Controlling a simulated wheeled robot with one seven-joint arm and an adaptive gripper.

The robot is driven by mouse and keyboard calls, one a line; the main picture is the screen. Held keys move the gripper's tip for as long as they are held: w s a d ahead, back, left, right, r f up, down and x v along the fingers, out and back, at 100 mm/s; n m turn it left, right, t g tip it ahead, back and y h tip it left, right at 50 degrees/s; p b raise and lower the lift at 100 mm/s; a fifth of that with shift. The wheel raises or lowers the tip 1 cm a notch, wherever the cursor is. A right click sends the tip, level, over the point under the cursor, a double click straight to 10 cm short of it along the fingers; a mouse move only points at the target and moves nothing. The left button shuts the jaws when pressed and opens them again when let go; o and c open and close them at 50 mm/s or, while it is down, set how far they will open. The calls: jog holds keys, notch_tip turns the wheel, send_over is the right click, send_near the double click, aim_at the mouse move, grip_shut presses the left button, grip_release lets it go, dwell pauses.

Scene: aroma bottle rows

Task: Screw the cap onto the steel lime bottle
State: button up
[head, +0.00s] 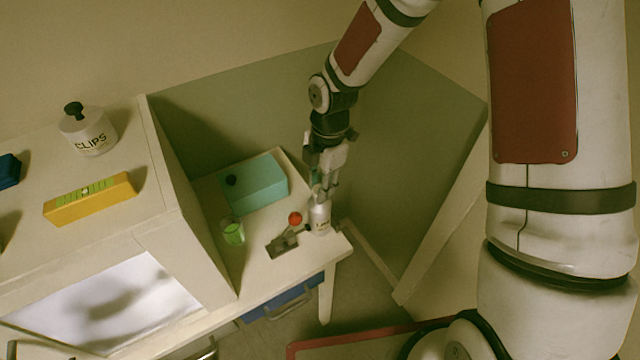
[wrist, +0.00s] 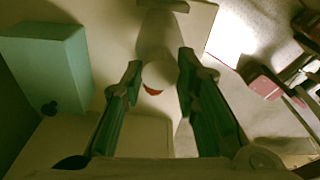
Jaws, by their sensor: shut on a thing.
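The lime bottle (head: 320,218), pale with dark lettering on it, stands upright near the front right corner of the small table. My gripper (head: 321,194) points down right over it, at the bottle's top. In the wrist view, my gripper (wrist: 160,64) has its two dark green fingers closed on either side of a pale round piece. I take this piece to be the cap (wrist: 158,75); where cap and bottle meet is hidden. I cannot tell whether the cap touches the threads.
A device with a red ball knob (head: 295,218) stands just left of the bottle. A green cup (head: 233,232) and a teal box (head: 258,184) with a black knob are further left. The raised desk holds a CLIPS bottle (head: 90,132) and a yellow block (head: 90,198).

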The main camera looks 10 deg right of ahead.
jog(key=shift+f, duration=0.65)
dwell(1.0)
jog(key=o, duration=0.8)
jog(key=shift+c, duration=0.2)
jog(key=shift+r, duration=0.1)
jog(key=shift+c, duration=0.3)
jog(key=shift+r+p, duration=1.15)
jog(key=shift+r, duration=2.3)
